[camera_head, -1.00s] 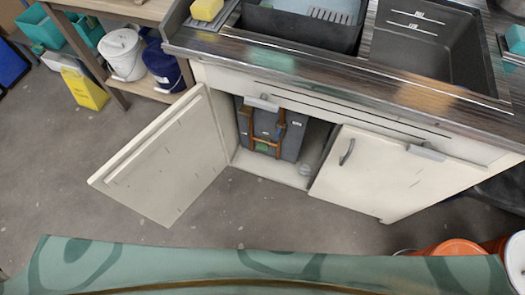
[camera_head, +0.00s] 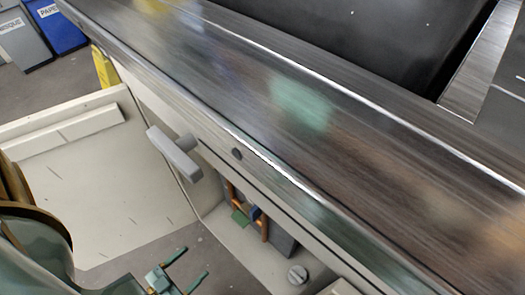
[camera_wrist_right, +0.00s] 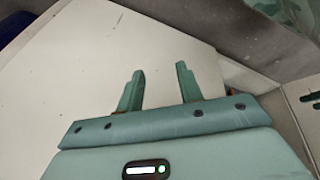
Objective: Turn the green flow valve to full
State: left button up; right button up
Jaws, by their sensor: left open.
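Inside the open sink cabinet, in the head view, a small green piece (camera_head: 240,217) shows by the copper pipes (camera_head: 264,229); it looks like the green valve, but its handle position is too small to tell. The counter edge partly hides the pipework. My left gripper (camera_head: 178,268) is at the bottom of the head view, open and empty, in front of the cabinet opening, lower left of the green piece and apart from it. My right gripper (camera_wrist_right: 158,68) shows in the right wrist view, open and empty, with a pale panel beyond its fingers.
The open cabinet door (camera_head: 95,190) stands at the left. A round grey knob (camera_head: 297,274) sits low in the cabinet. The counter (camera_head: 300,110) overhangs the opening.

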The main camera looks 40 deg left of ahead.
aim_at(241, 219)
pick_arm(q)
jog(key=w+d, duration=0.1)
jog(key=w, duration=1.6)
jog(key=shift+w+d+t, duration=0.25)
jog(key=shift+w+t, duration=0.05)
jog(key=shift+t, duration=0.1)
pick_arm(e)
jog(key=shift+w+d+r+t, duration=0.15)
jog(key=shift+w+r, duration=0.35)
jog(key=shift+w, duration=0.1)
jog(key=shift+w+d+r+t, duration=0.15)
jog(key=shift+w+r, duration=0.3)
jog(key=shift+w, duration=0.1)
pick_arm(q)
jog(key=shift+f, duration=0.1)
jog(key=c, duration=1)
pick_arm(e)
jog(key=shift+s, duration=0.1)
